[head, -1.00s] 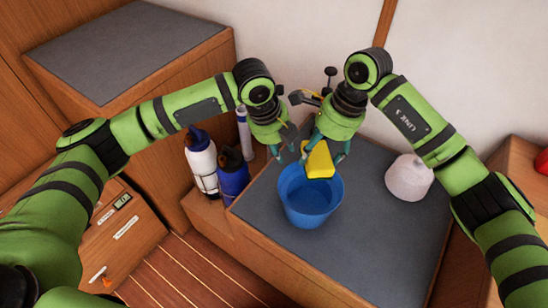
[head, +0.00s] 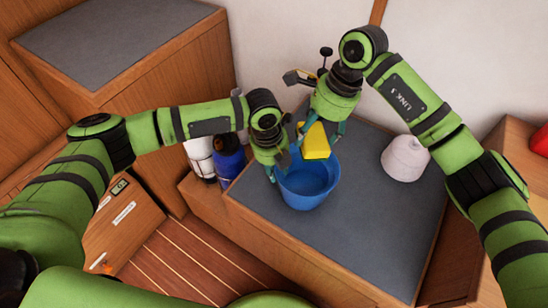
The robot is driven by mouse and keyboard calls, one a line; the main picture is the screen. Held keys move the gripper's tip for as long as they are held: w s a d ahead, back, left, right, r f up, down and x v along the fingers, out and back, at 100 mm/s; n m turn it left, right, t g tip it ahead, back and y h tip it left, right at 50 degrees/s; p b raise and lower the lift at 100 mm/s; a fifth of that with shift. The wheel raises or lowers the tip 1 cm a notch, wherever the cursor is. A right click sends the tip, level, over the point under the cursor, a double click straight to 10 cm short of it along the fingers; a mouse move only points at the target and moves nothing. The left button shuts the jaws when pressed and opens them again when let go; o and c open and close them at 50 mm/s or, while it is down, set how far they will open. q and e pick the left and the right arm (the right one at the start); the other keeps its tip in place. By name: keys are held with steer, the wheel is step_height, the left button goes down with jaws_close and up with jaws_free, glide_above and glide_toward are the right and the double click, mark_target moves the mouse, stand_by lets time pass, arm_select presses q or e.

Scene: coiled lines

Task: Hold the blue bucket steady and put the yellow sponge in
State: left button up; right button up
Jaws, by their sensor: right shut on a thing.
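The blue bucket (head: 308,188) stands upright on the grey-topped bench, and its inside looks empty where I can see it. My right gripper (head: 320,138) is shut on the yellow sponge (head: 316,143) and holds it above the bucket's far rim, pointing down. My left gripper (head: 279,170) is open at the bucket's left rim, with one finger seen outside the wall. I cannot tell whether it touches the bucket, as part of the rim there is hidden.
A pale, cone-like object (head: 403,159) stands on the bench (head: 375,220) to the right. A white bottle (head: 200,156) and a blue bottle (head: 229,160) stand left of the bench top, partly behind my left arm. The bench's front half is clear.

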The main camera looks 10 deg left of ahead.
arm_select(q)
steer(key=shift+f, duration=0.35)
jaws_close()
arm_select(e)
steer(key=shift+f, duration=6.55)
steer(key=o, duration=1.1)
arm_select(q)
steer(key=shift+d, duration=0.1)
arm_select(e)
steer(key=shift+o, duration=0.3)
steer(key=shift+d+f, duration=0.1)
